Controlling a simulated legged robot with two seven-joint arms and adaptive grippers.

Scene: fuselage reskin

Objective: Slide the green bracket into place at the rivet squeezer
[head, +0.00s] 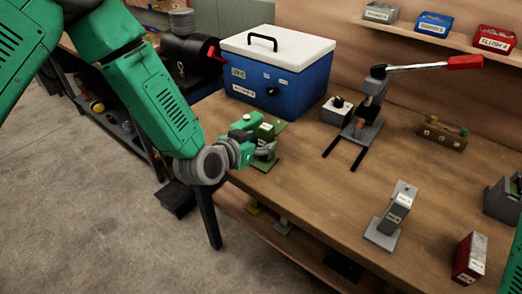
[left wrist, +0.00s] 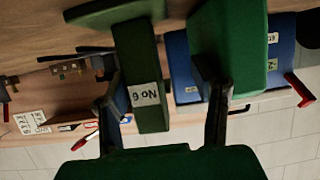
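The green bracket (head: 265,133) stands near the left edge of the bench, partly hidden by my left gripper (head: 257,151). In the left wrist view, the bracket (left wrist: 139,65) has a base plate and an upright labelled No 6. It shows between the two spread fingers of my left gripper (left wrist: 165,95), close to one finger, with a clear gap to the other. I cannot tell whether either finger touches it. The rivet squeezer (head: 365,120) stands farther back, with a red-tipped lever and two dark rails at its front. My right gripper is out of view.
A blue box with a white lid (head: 278,65) stands behind the bracket. A grey bracket (head: 396,210) and a red block (head: 470,258) stand at the front right. Bins (head: 434,24) line the back shelf. The bench between bracket and squeezer is mostly clear.

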